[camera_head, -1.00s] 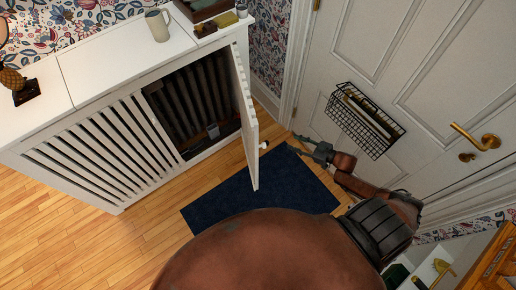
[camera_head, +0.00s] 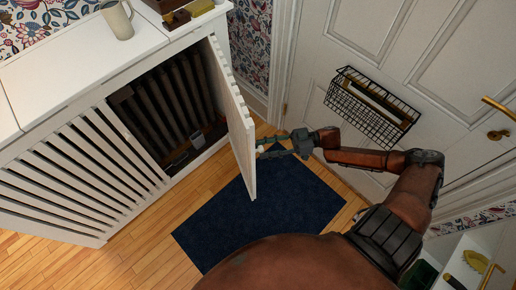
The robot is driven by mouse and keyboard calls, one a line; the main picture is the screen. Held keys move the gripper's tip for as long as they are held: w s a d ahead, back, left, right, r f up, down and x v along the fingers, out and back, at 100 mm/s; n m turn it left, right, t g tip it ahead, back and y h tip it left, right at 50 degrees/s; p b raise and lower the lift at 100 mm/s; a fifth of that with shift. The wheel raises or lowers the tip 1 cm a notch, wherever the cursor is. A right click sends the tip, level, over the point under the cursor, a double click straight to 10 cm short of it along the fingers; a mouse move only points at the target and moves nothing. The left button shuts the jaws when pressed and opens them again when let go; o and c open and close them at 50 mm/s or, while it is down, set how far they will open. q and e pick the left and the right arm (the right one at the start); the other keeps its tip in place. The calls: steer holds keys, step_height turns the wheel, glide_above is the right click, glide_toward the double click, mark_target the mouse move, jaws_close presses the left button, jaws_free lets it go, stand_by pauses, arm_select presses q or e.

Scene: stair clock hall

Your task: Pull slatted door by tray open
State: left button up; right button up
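The white slatted door (camera_head: 232,125) stands ajar on the radiator cover, swung out toward the entrance door, with the dark cavity (camera_head: 165,110) behind it showing. A small pale knob (camera_head: 261,148) sits on the door's outer face. My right gripper (camera_head: 262,147) is at the knob, its two fingers apart, one on each side of it; whether they touch it is unclear. The brown tray (camera_head: 177,20) sits on the cover's top above the door and is cut by the upper frame edge. My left gripper is not in view.
A dark blue mat (camera_head: 260,210) lies on the wood floor below the door. A black wire basket (camera_head: 370,108) hangs on the white entrance door (camera_head: 450,60), close to my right arm. A mug (camera_head: 117,20) stands on the cover. The fixed slatted panel (camera_head: 80,175) is left.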

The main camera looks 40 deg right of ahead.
steer(key=shift+x, duration=1.25)
steer(key=shift+c, duration=0.6)
steer(key=shift+d, duration=0.1)
steer(key=c, duration=0.8)
jaws_close()
steer(key=shift+w+d, duration=0.1)
steer(key=shift+w, duration=0.05)
